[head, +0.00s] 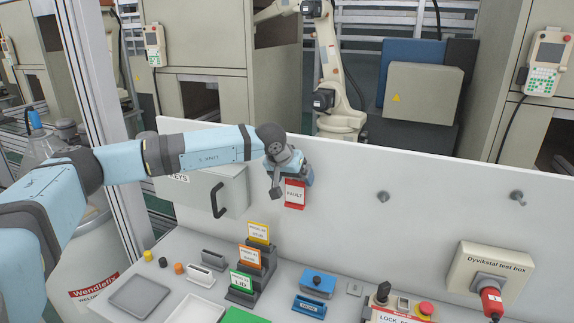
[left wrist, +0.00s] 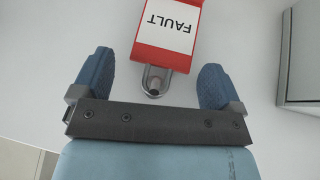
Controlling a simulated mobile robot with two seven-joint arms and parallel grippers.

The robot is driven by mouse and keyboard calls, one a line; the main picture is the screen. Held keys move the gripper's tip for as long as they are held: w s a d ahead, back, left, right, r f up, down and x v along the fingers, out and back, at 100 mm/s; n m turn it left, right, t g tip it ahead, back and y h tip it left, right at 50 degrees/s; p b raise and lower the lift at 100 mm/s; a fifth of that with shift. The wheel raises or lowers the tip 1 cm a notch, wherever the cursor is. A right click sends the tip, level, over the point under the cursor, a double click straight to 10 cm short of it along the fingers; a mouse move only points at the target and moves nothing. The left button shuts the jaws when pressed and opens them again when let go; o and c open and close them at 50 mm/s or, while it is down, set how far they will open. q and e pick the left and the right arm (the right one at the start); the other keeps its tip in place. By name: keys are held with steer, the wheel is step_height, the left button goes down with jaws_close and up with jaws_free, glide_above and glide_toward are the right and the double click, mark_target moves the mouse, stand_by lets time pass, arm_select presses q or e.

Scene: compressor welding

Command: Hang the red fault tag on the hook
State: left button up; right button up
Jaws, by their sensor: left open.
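The red fault tag (head: 295,194), with a white label reading FAULT, hangs against the white panel (head: 345,215) in the head view. In the left wrist view the tag (left wrist: 168,35) appears upside down. Its metal loop is around the grey hook (left wrist: 153,82), which sticks out from the panel. My left gripper (head: 291,178) is at the top of the tag. Its blue fingers stand apart on either side of the loop and hook, touching neither in the left wrist view. Part of the tag's top is hidden by the gripper in the head view. My right gripper is not in view.
A grey key cabinet (head: 222,190) is left of the tag. Two bare pegs (head: 383,197) (head: 517,197) stick out farther right. Below are coloured sign holders (head: 247,275), a blue box (head: 317,284) and a test box (head: 490,273). The panel between tag and pegs is clear.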

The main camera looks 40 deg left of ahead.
arm_select(q)
steer(key=shift+w+f, duration=0.3)
steer(key=shift+f, duration=0.1)
steer(key=c, duration=1.2)
steer(key=shift+r+p, duration=0.35)
steer(key=shift+r, duration=0.3)
steer(key=shift+c, duration=0.2)
steer(key=shift+s+d+b, duration=0.2)
steer(key=shift+s+d, duration=0.05)
steer(key=shift+s, duration=0.8)
steer(key=shift+s+d+b, duration=0.25)
steer(key=shift+s, duration=0.75)
steer(key=shift+s+d+b, duration=0.2)
steer(key=shift+s+d, duration=0.05)
steer(key=shift+s, duration=0.8)
